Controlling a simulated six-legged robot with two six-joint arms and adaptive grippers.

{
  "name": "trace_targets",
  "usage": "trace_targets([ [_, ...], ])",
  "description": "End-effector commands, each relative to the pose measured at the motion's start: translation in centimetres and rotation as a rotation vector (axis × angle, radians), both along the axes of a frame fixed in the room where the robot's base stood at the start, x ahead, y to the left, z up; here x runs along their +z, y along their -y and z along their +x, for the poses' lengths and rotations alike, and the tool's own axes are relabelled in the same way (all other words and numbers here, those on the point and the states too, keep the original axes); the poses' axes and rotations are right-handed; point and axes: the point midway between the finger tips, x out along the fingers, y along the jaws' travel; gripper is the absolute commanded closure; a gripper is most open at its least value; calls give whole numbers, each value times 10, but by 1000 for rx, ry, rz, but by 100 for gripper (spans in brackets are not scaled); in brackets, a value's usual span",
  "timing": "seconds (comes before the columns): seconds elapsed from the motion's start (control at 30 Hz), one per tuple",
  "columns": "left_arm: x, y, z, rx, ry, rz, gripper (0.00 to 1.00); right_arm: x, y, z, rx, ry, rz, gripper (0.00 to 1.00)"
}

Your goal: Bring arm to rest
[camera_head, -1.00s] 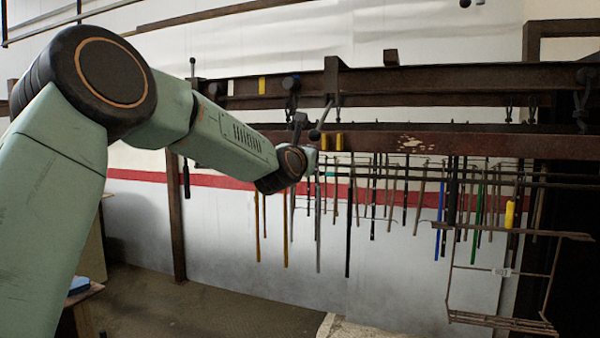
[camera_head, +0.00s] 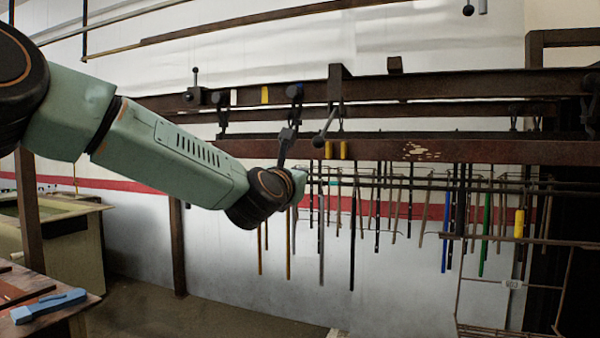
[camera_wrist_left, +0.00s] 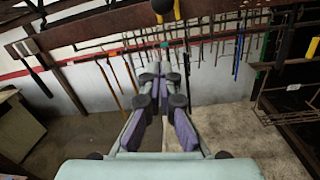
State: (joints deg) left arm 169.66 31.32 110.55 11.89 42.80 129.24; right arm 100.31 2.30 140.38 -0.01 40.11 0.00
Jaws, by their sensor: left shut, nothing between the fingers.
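My left arm comes in from the left in the head view, and its wrist ends in front of the rack rail (camera_head: 460,149). The fingers are hidden behind the wrist there. In the left wrist view my left gripper (camera_wrist_left: 158,72) points away from the camera, its fingers close together, shut and empty. My right gripper is in neither view.
Several thin rods hang below the rail against a white wall with a red stripe (camera_head: 100,190). A wire rack (camera_head: 510,330) is at the lower right. A blue tool (camera_head: 48,305) lies on a bench at the lower left. The floor (camera_head: 230,315) below my arm looks open.

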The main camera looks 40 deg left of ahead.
Motion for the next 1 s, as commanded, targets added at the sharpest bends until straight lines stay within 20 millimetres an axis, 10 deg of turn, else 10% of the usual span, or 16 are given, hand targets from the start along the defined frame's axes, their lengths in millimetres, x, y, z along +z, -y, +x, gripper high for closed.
trace_targets([
  [0.63,-1,0,0,1,-10,29,100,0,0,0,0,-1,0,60],
  [1.0,-22,21,-3,-18,-242,684,100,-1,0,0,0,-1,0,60],
])
